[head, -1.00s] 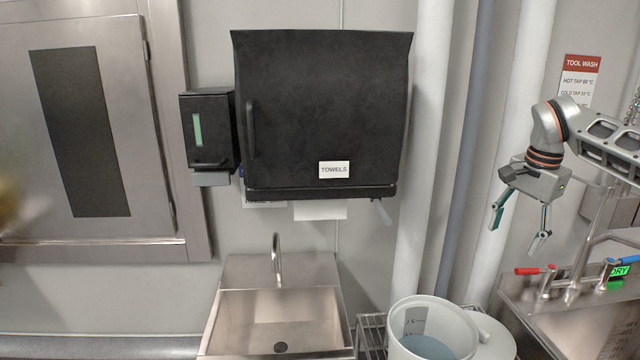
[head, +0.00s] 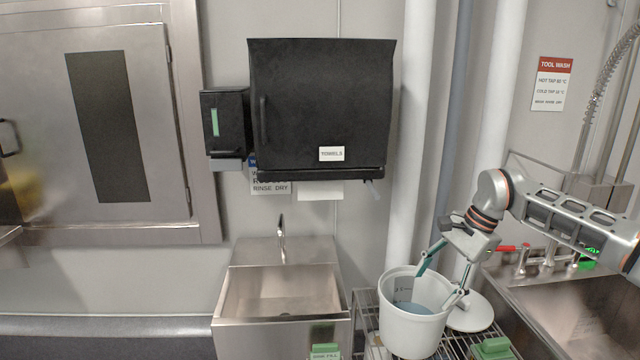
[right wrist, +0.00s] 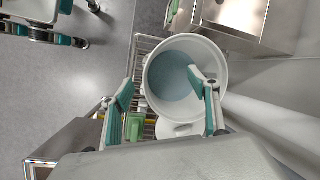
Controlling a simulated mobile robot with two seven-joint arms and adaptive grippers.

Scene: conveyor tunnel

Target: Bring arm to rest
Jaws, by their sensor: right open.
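My right gripper (head: 438,283) is at the right in the head view, pointing down and left over a white bucket (head: 398,330). Its two teal-padded fingers are spread and empty. In the right wrist view the open fingers (right wrist: 160,88) flank the near part of the bucket's round mouth (right wrist: 222,64). Bluish liquid shows in the bucket. Whether a finger touches the rim, I cannot tell. My left gripper is not seen in the head view. Teal and grey parts at the top left of the right wrist view cannot be made out with certainty.
The bucket stands on a wire rack (head: 365,305) beside a white lid (head: 470,312). A small steel basin (head: 280,292) is left of it, a larger sink (head: 560,318) right. The towel dispenser (head: 320,105), white pipes (head: 412,130) and red-handled tap (head: 513,248) are nearby.

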